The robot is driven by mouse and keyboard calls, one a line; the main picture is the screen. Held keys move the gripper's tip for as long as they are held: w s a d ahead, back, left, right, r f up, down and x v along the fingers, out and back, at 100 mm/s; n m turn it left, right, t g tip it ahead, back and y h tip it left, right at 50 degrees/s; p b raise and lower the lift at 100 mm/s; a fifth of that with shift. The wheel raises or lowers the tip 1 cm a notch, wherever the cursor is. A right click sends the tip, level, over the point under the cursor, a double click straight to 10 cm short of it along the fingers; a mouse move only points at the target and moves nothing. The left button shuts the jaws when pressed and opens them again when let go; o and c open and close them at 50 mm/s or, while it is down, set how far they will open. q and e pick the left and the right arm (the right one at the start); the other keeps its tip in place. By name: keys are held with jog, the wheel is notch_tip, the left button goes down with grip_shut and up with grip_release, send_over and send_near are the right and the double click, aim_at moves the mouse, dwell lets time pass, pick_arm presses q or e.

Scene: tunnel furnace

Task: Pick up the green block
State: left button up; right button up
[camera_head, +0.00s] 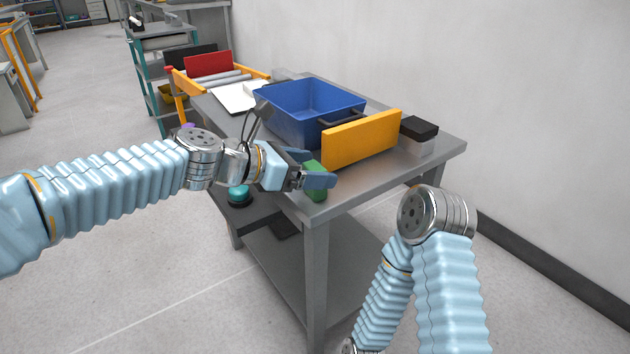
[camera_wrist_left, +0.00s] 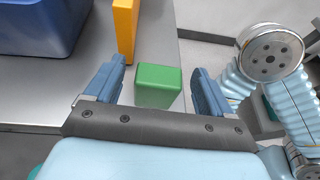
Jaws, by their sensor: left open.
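The green block (camera_head: 316,190) stands near the front corner of the grey metal table, partly hidden behind my left gripper in the head view. My left gripper (camera_head: 322,178) is open. In the left wrist view the green block (camera_wrist_left: 158,86) shows between the two open fingers of the left gripper (camera_wrist_left: 155,88), with gaps on both sides. I cannot tell whether the fingertips reach past it. My right arm is at the lower right of the head view, and its gripper does not show.
An orange panel (camera_head: 362,139) stands just behind the block, in front of a blue bin (camera_head: 282,118). A black-topped box (camera_head: 419,134) is at the right. The table edge (camera_head: 390,185) is close to the block. A wall runs along the right.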

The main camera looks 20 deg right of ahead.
pick_arm(q)
jog(key=shift+w+d+f, duration=0.2)
jog(key=shift+d+f, duration=0.05)
jog(key=shift+d, duration=0.3)
jog(key=c, duration=1.1)
